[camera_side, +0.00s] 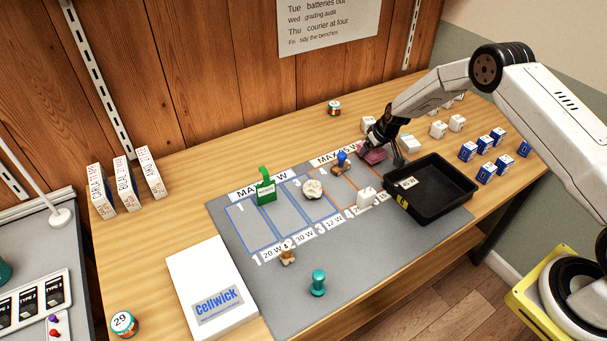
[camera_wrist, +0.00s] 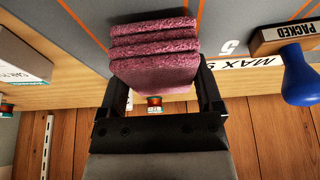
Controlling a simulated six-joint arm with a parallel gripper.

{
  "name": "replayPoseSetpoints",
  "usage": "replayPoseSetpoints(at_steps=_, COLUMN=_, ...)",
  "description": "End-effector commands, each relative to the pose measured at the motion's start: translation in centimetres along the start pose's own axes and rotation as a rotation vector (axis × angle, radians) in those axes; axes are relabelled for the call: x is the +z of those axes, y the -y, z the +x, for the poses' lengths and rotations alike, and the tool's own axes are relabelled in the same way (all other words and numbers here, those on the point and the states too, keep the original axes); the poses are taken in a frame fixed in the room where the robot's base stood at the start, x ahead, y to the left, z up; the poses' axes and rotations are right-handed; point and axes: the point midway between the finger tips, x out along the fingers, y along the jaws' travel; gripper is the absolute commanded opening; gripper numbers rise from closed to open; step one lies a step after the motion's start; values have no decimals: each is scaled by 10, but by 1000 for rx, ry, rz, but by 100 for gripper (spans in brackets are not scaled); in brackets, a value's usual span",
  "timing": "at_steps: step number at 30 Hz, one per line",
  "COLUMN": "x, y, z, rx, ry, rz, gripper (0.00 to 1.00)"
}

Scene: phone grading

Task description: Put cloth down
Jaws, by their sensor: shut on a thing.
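The folded pink-purple cloth (camera_wrist: 153,50) is between the two dark fingers of my gripper (camera_wrist: 160,90) in the wrist view. My gripper is shut on it. In the side view the cloth (camera_side: 372,153) is at the far right edge of the grey mat (camera_side: 232,268), under my gripper (camera_side: 380,138). Whether the cloth touches the surface cannot be told.
A blue-handled stamp (camera_side: 343,158) stands just left of the cloth, marked PACKED in the wrist view. A black tray (camera_side: 462,205) is to the right and nearer. A white box (camera_side: 410,143) is right of the cloth. The near middle of the mat is partly clear.

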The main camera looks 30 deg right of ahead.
Motion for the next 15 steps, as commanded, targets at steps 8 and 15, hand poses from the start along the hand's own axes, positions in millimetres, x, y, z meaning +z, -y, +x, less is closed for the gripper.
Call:
replayPoseSetpoints(at_steps=8, x=2, y=0, z=6, rx=0, ry=-2, rz=1, gripper=19)
replayPoseSetpoints(at_steps=15, x=3, y=0, z=8, rx=0, ry=-1, rz=0, gripper=19)
